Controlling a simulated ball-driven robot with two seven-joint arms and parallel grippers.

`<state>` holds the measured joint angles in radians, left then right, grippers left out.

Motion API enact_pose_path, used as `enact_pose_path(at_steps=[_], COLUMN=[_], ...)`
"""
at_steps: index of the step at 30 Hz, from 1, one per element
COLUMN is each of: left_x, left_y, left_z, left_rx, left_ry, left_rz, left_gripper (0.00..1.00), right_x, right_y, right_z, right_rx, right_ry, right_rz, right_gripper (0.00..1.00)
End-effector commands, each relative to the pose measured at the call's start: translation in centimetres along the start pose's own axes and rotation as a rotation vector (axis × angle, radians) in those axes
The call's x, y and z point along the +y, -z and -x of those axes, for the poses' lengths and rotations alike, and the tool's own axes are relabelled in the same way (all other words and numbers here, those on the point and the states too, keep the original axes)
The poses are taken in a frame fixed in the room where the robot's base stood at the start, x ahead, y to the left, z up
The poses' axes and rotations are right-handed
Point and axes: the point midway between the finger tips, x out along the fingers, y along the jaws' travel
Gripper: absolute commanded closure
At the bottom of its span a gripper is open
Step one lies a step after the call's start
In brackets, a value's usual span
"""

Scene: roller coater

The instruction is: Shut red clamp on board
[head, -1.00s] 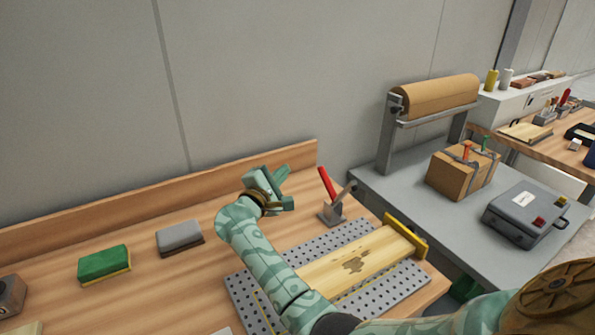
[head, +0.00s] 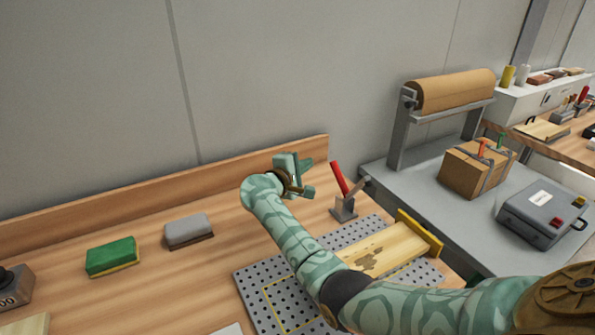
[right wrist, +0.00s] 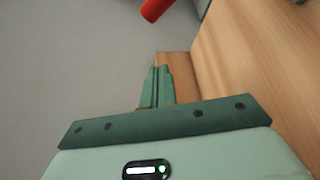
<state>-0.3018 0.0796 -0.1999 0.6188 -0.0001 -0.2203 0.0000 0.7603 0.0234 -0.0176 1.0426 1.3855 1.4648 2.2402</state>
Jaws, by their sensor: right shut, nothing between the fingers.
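The red clamp (head: 340,180) stands at the back right edge of the perforated metal plate, its red handle raised and tilted to the left. The end of the red handle also shows at the top of the right wrist view (right wrist: 156,9). The wooden board (head: 385,252) lies on the plate (head: 265,287), partly hidden by my right arm. My right gripper (head: 309,177) is shut and empty, above the bench to the left of the red handle and apart from it. Its closed fingers also show in the right wrist view (right wrist: 157,86). My left gripper is not in view.
A yellow stop bar (head: 420,233) sits at the board's right end. A green sponge (head: 112,256) and a grey block (head: 188,231) lie on the bench to the left. A low wooden backboard (head: 120,213) runs along the wall. A grey table with a paper roll (head: 455,90) stands right.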

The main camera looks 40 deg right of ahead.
Motion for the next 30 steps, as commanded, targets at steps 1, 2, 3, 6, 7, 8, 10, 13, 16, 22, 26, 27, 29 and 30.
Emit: enact_pose_path(at_steps=[1,2,3,6,7,8,10,13,16,22,26,27,29,30], left_x=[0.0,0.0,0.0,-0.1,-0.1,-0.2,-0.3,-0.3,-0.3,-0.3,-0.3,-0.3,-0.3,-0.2], left_y=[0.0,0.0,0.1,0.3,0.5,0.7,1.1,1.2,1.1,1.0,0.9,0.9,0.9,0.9], left_z=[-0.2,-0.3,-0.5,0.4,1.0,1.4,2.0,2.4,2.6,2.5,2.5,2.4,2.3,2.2], left_rx=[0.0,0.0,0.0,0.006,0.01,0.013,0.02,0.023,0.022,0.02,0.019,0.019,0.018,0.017], left_ry=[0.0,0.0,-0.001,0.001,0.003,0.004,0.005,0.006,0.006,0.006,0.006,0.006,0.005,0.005], left_rz=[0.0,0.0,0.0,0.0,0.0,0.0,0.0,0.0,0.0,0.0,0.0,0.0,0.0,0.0], left_gripper=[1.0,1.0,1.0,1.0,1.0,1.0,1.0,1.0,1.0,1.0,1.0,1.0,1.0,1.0], right_x=[-0.1,-0.1,-0.1,0.3,0.5,0.6,0.6,0.4,0.1,-0.1,-0.1,-0.1,-0.1,-0.1], right_y=[-0.1,0.0,0.0,-0.8,-1.4,-1.9,-2.7,-3.4,-3.8,-3.8,-3.8,-3.8,-3.9,-4.0], right_z=[-1.2,-1.8,-2.7,-3.5,-3.2,-3.0,-2.7,-2.4,-2.3,-2.3,-2.3,-2.3,-2.4,-2.5], right_rx=[-0.004,-0.003,-0.003,-0.001,0.0,-0.001,-0.001,0.0,0.0,0.0,0.0,-0.001,-0.001,-0.001], right_ry=[0.0,-0.001,-0.001,0.0,0.0,-0.001,-0.002,-0.001,0.0,0.0,0.0,0.0,-0.002,-0.005], right_rz=[0.002,0.003,0.003,0.0,-0.002,-0.003,-0.002,-0.002,0.0,0.001,0.0,0.0,-0.004,-0.008], right_gripper=[1.0,1.0,1.0,1.0,1.0,1.0,1.0,1.0,1.0,1.0,1.0,1.0,1.0,1.0])
